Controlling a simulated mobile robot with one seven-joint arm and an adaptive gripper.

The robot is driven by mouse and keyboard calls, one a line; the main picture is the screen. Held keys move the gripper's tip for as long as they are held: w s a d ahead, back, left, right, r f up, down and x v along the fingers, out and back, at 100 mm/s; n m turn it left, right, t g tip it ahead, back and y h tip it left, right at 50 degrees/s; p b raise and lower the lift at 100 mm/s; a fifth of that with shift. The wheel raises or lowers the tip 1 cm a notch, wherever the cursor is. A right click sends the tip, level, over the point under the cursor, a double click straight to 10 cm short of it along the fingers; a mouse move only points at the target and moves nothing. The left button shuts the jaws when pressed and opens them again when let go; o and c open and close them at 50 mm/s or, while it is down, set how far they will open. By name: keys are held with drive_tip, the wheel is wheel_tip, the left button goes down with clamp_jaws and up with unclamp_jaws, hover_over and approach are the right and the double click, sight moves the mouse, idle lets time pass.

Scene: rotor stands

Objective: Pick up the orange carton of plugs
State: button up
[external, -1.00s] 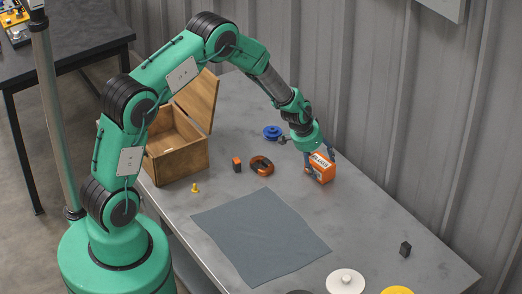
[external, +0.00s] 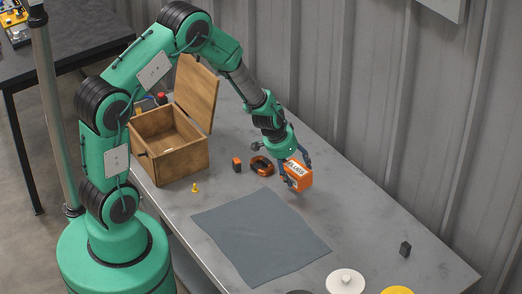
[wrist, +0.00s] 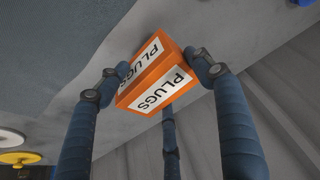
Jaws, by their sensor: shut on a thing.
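The orange carton of plugs (external: 299,175) has white labels reading PLUGS. It also shows in the wrist view (wrist: 155,80), tilted in the picture. My gripper (external: 296,172) is shut on the carton, with dark blue fingers on opposite sides of it and another finger below it in the wrist view (wrist: 158,88). The carton appears to be held a little above the grey table, right of the orange-brown ring; the exact gap is hard to tell.
An open wooden box (external: 168,143) stands at the left. A small orange-black block (external: 237,164), a ring (external: 262,166) and a yellow peg (external: 195,188) lie near it. A grey mat (external: 260,236) covers the middle. White (external: 345,281) and yellow discs and a black block (external: 405,249) are at the front right.

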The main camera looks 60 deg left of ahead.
drive_tip(key=shift+s+d+r, duration=0.1)
drive_tip(key=shift+s+d, duration=0.05)
drive_tip(key=shift+s, duration=0.85)
drive_tip(key=shift+s+d+r, duration=0.1)
drive_tip(key=shift+s+d, duration=0.05)
drive_tip(key=shift+s, duration=0.8)
